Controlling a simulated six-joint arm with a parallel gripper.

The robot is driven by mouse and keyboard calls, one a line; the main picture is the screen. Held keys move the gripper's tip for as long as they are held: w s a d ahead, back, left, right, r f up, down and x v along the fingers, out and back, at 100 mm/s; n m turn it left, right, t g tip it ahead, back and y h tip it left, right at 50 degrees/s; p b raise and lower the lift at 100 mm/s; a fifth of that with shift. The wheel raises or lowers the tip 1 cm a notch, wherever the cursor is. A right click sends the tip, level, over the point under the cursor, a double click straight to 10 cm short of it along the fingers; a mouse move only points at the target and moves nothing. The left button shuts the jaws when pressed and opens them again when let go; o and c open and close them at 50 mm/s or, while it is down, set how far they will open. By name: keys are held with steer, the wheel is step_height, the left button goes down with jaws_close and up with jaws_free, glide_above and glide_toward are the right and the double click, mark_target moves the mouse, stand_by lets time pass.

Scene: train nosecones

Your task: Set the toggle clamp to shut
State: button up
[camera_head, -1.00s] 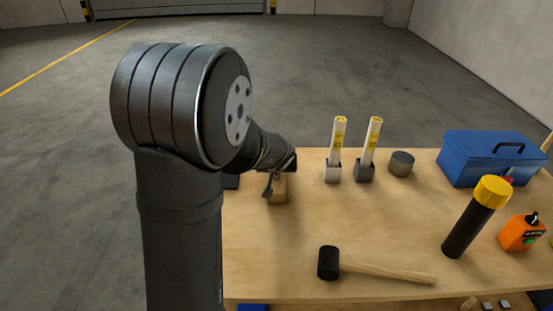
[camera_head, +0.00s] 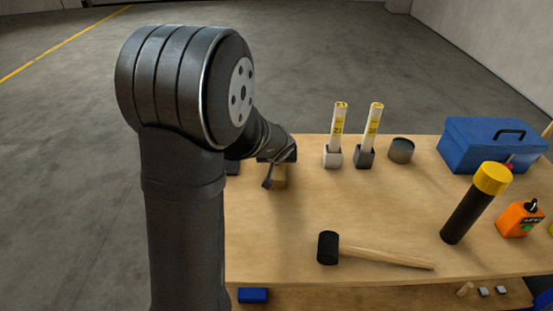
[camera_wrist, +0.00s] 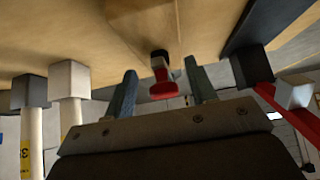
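In the wrist view, which shows the bench upside down, a small red and dark part (camera_wrist: 163,75) stands out from a wooden block (camera_wrist: 138,22). It looks like the toggle clamp's handle, but I cannot tell the clamp's state. My gripper (camera_wrist: 161,82) is open, with one finger on each side of this part and visible gaps to both. In the head view my gripper (camera_head: 267,172) is at the bench's far left, at the wooden block (camera_head: 279,178). My wrist hides most of the clamp there.
A white socket (camera_head: 332,157) and a dark socket (camera_head: 365,158) hold upright tubes to the right. A red bar (camera_wrist: 268,97) shows at right.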

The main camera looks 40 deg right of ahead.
steer(key=shift+r, duration=0.1)
steer(key=v, duration=1.7)
steer(key=x, duration=1.7)
steer(key=shift+s, duration=0.1)
stand_by(0.3)
